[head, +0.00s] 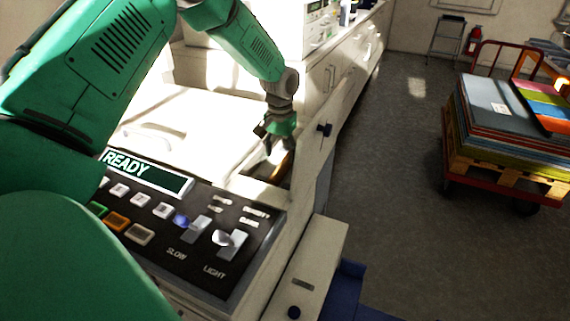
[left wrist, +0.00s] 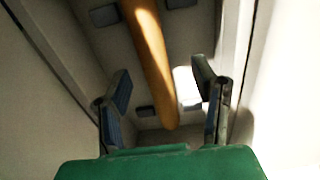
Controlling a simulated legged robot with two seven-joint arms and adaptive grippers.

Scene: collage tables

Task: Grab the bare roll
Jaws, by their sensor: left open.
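The bare roll (left wrist: 154,65) is a long tan-brown tube in the left wrist view. It lies lengthwise in a pale narrow recess, its near rounded end between my fingers and its far end running out of the top of the picture. My left gripper (left wrist: 163,92) is open, with one dark finger on each side of the roll and a gap to both. In the head view my left gripper (head: 278,143) points down into an opening in the white machine, where a brown strip of the roll (head: 287,163) shows. The rest of the roll is hidden. My right gripper is not in view.
A control panel (head: 240,265) with a READY display (head: 146,173) and switches is in front of the opening. A white lid with a handle (head: 155,132) lies left. A black knob (head: 324,130) sticks out right. A loaded cart (head: 505,185) stands on the floor.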

